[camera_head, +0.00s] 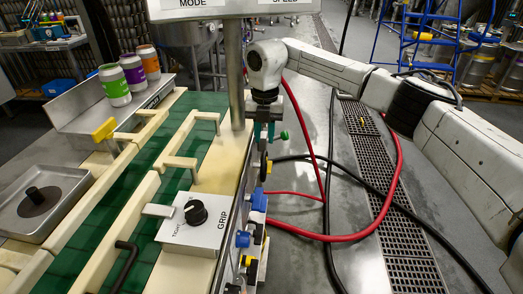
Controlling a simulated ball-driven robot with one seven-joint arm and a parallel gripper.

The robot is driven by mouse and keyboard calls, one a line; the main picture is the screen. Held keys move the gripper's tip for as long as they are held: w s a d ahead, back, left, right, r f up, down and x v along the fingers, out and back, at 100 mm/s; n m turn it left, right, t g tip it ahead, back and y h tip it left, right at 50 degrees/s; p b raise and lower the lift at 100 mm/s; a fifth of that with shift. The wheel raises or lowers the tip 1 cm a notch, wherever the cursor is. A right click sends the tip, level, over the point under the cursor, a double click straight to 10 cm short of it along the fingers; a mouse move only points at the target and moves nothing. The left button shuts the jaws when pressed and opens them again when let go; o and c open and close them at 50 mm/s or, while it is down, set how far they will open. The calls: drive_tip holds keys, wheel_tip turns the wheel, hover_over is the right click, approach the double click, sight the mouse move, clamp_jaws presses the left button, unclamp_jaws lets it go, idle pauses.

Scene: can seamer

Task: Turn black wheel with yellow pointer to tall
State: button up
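A dark wheel (263,163) shows almost edge-on at the right side of the machine, just below my gripper. A small yellow piece (269,167) beside it may be its pointer; its setting and any "tall" mark cannot be read. My gripper (264,133) points down at the machine's right edge, with its two teal fingers apart. I see nothing clearly held between them. It is above the dark wheel, and I cannot tell whether it touches it.
A GRIP box (198,224) with a black knob sits on the conveyor's near side. Blue and yellow fittings (243,239) line the side. Red hoses (330,238) cross the floor.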

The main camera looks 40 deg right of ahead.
sight(264, 153)
drive_tip(key=shift+f, duration=3.05)
clamp_jaws()
